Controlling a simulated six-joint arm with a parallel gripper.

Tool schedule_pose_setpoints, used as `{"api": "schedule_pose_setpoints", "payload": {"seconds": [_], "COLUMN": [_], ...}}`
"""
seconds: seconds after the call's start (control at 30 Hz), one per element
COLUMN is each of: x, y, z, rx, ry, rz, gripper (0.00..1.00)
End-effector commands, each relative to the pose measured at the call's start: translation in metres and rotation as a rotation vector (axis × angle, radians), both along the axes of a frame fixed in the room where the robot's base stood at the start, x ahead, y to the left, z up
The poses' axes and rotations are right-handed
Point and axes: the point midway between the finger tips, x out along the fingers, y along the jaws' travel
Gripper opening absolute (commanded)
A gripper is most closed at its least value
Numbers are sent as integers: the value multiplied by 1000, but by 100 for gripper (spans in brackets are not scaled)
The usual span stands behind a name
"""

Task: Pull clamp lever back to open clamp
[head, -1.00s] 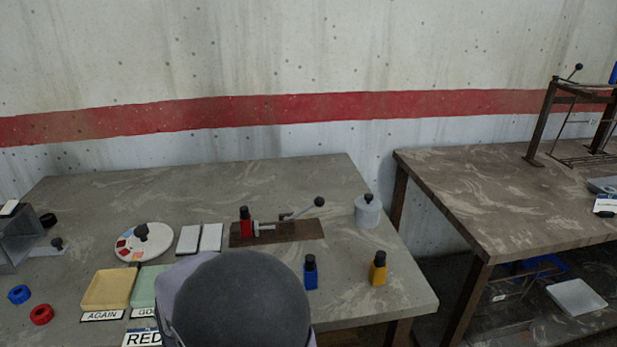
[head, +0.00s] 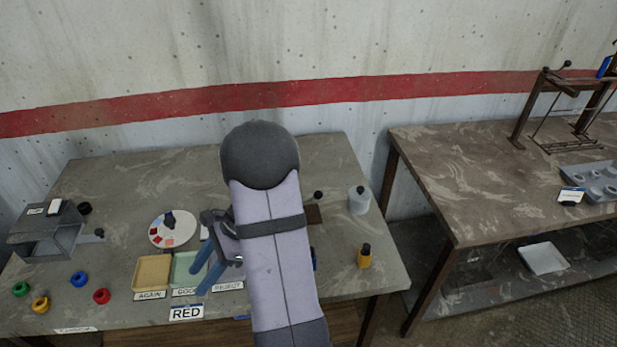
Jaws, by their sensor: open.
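The clamp is mostly hidden behind my arm in the head view. Only the black knob of its lever (head: 318,195) and the right end of its brown base plate (head: 313,214) show, just right of my arm. The lever's angle and the red bottle in the clamp cannot be seen now. My gripper (head: 197,281) is open and seems empty. Its blue fingers point down and left over the front of the bench, near the green tray (head: 187,268), left of the clamp and apart from it.
A grey canister (head: 359,201) stands right of the clamp, and a yellow bottle (head: 364,256) stands nearer the front. A blue bottle is nearly hidden by my arm. A round colour dial (head: 174,229), a yellow tray (head: 152,272) and several coloured rings lie left.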

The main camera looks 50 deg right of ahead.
Motion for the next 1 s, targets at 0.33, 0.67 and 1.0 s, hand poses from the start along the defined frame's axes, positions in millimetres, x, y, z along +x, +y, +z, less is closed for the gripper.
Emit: {"api": "schedule_pose_setpoints", "payload": {"seconds": [0.33, 0.67, 1.0], "x": [28, -29, -95], "y": [-130, -319, -402], "z": [-9, -2, -6], "rx": [194, 407, 515], "ry": [-99, -366, -600], "rz": [-471, -952, -1121], "gripper": [41, 41, 41]}}
